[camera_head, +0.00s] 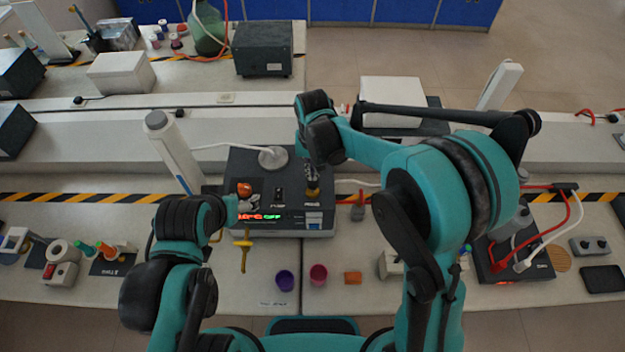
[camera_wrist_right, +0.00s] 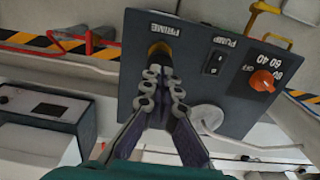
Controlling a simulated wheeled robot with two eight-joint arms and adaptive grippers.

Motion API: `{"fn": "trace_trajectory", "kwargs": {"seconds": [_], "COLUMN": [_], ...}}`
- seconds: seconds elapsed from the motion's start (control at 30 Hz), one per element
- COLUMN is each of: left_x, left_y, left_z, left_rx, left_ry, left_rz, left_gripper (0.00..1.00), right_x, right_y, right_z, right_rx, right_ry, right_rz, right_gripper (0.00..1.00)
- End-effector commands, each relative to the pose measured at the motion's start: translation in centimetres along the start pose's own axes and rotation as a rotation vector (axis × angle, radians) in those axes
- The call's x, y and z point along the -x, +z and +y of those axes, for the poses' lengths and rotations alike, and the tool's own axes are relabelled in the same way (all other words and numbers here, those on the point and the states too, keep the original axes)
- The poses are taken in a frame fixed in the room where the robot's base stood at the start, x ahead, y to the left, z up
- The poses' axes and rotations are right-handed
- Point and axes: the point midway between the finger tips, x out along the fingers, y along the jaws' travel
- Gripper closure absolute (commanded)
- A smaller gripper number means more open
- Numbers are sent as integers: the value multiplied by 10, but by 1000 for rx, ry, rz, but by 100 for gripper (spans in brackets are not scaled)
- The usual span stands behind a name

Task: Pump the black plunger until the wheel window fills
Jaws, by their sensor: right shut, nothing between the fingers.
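The dark pump box (camera_head: 262,168) stands on the bench, with an orange knob (camera_head: 244,189), a red and green display and a switch. My right gripper (camera_head: 312,181) is shut and empty over its PRIME end. In the wrist view the gripper (camera_wrist_right: 160,72) points at the black plunger with its yellow collar (camera_wrist_right: 158,48). The fingertips partly cover the plunger; whether they touch it I cannot tell. A small pale-blue window (camera_head: 314,220) shows on the box front below; its fill is too small to read. My left gripper (camera_head: 238,207) is near the knob side; its fingers are unclear.
A yellow hook-shaped part (camera_head: 245,250) hangs at the box front. A dark device with red and white cables (camera_head: 512,259) is at right.

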Motion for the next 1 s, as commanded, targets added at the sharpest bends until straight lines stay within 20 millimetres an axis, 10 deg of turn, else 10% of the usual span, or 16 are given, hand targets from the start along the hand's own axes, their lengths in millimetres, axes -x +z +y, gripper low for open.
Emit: {"fn": "trace_trajectory", "kwargs": {"seconds": [1.0], "left_x": [-21], "left_y": [15], "left_z": [0], "left_rx": [0], "left_ry": [0], "left_rz": [0], "left_gripper": [26], "right_x": [-29], "right_y": [0], "right_z": [0], "right_rx": [0], "right_ry": [0], "right_rz": [0], "right_gripper": [100]}}
